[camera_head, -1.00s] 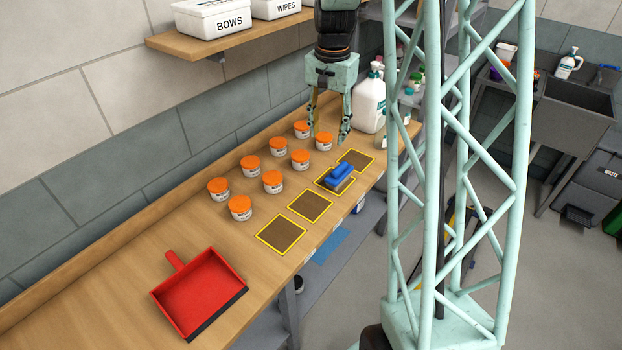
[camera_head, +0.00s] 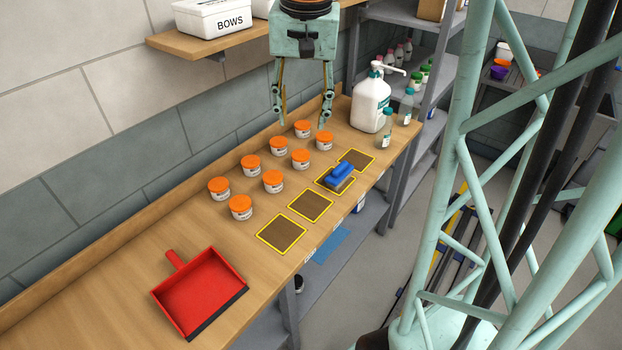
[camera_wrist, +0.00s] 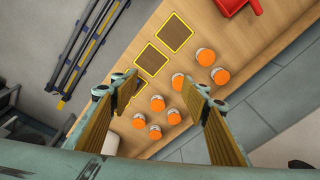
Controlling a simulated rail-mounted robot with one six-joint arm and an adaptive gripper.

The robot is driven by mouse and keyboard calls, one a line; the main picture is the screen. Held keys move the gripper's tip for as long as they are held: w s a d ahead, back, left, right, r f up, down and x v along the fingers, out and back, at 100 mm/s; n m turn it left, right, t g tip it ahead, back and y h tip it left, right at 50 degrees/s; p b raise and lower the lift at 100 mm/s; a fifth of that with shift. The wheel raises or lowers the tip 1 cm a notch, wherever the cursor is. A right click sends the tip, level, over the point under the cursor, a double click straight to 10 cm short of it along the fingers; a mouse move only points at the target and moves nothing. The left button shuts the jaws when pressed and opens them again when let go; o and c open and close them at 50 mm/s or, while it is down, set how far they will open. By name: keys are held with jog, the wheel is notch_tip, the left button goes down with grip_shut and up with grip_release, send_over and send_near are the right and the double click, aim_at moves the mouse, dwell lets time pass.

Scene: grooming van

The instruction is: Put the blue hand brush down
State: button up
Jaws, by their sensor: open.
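The blue hand brush (camera_head: 339,175) rests on one of the yellow-edged brown squares (camera_head: 310,206) on the wooden bench, the second from the far end. It lies across the square and covers much of it. My gripper (camera_head: 302,124) is open and empty, raised above the bench behind the brush, over the far orange-lidded tubs. In the wrist view, my gripper (camera_wrist: 158,95) shows its two fingers wide apart with nothing between them but the bench and tubs below.
Several orange-lidded tubs (camera_head: 273,181) stand in rows behind the squares. A red dustpan (camera_head: 199,291) lies at the near end. A white pump bottle (camera_head: 370,104) and small bottles (camera_head: 387,128) stand at the far end. A wall shelf (camera_head: 225,46) holds white boxes.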

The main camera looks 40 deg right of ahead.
jog(key=s+a+r+n, duration=0.2)
jog(key=s+a, duration=0.3)
jog(key=s, duration=0.3)
jog(key=s+a+r+n+t, duration=0.1)
jog(key=s+a+r+n, duration=0.2)
jog(key=s+a, duration=0.3)
jog(key=s+a+r+n+t, duration=0.1)
jog(key=s+a+r+n, duration=0.2)
jog(key=s, duration=0.9)
jog(key=shift+s+a+y, duration=0.25)
jog(key=shift+a+y, duration=0.05)
jog(key=shift+a, duration=0.95)
jog(key=shift+s, duration=0.1)
notch_tip(320, 180, down, 7)
jog(key=b, duration=0.7)
